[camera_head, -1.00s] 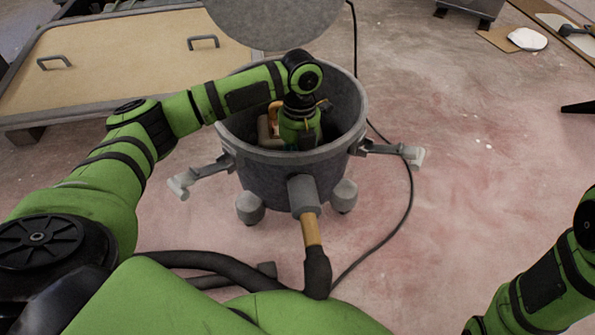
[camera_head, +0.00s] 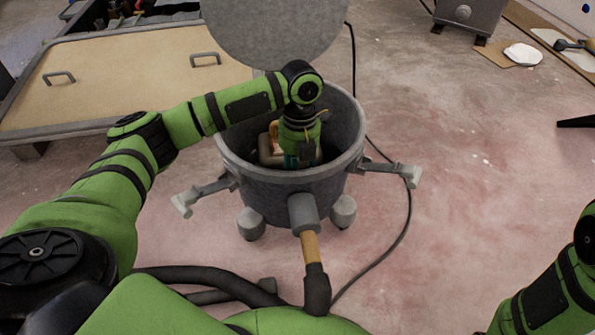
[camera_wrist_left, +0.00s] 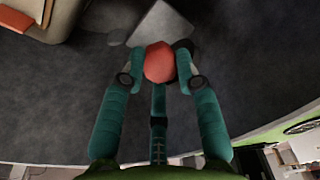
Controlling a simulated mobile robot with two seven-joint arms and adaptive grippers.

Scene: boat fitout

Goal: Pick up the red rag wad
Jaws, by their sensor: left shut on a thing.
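The red rag wad (camera_wrist_left: 159,62) shows in the left wrist view as a rounded red lump between the teal fingertips. My left gripper (camera_head: 301,160) reaches down inside the open grey drum (camera_head: 262,185). In the left wrist view the left gripper (camera_wrist_left: 160,70) is shut on the wad, over the dark drum interior. I cannot tell how far the wad is above the drum's bottom. In the head view the wad is hidden behind the gripper and drum wall. My right gripper is out of view; only part of its arm shows at lower right.
A beige box-like part (camera_wrist_left: 80,17) with an orange piece stands inside the drum beside the gripper. The round grey lid (camera_head: 275,32) stands behind the drum. A tan panel (camera_head: 120,75) with handles lies at left. The floor at right is mostly clear.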

